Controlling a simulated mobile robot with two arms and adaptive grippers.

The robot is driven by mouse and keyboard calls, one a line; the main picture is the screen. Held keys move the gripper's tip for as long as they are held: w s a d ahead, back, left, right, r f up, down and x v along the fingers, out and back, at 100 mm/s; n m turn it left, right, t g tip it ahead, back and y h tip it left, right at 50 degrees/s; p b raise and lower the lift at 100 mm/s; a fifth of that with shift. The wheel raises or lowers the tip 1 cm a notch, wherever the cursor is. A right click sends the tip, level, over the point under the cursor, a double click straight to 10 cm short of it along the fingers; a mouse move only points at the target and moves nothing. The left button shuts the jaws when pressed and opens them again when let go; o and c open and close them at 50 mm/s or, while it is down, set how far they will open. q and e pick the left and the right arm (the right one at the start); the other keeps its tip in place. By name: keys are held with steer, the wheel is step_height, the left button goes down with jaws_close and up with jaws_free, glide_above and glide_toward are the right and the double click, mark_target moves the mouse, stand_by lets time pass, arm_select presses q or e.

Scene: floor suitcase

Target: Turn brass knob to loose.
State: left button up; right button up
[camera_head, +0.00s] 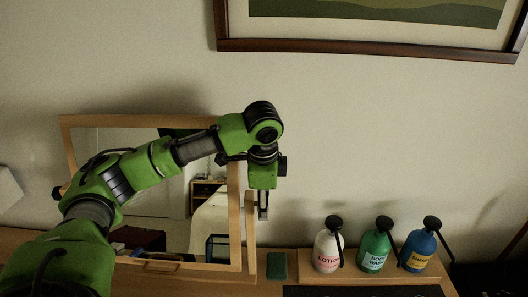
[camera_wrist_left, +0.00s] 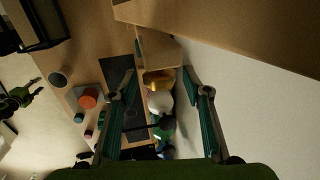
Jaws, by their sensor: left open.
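The mirror (camera_head: 238,215) stands in a wooden frame at the left of the head view. Its right upright post (camera_head: 251,238) also shows in the left wrist view (camera_wrist_left: 160,52). The brass knob (camera_wrist_left: 158,81) sits against this post and lies between my open left fingers (camera_wrist_left: 160,74) in the wrist view, with a gap on each side. I cannot tell how far it is in depth. In the head view my left gripper (camera_head: 263,212) points down beside the post's right side; the knob cannot be made out there. My right gripper is not in view.
A white lotion bottle (camera_head: 326,252), a green bottle (camera_head: 374,248) and a blue bottle (camera_head: 419,250) with black pumps stand on a wooden ledge to the right. A small dark green block (camera_head: 277,266) lies below my gripper. The wall is close behind.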

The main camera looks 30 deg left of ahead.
arm_select(q)
steer(key=shift+w+g+h, duration=0.2)
steer(key=shift+g+h, duration=0.5)
steer(key=shift+g, duration=0.3)
step_height(320, 180, up, 5)
steer(key=shift+r+b, duration=0.15)
steer(key=shift+b, duration=0.75)
step_height(320, 180, up, 8)
steer(key=p, duration=0.1)
steer(key=shift+r, duration=0.25)
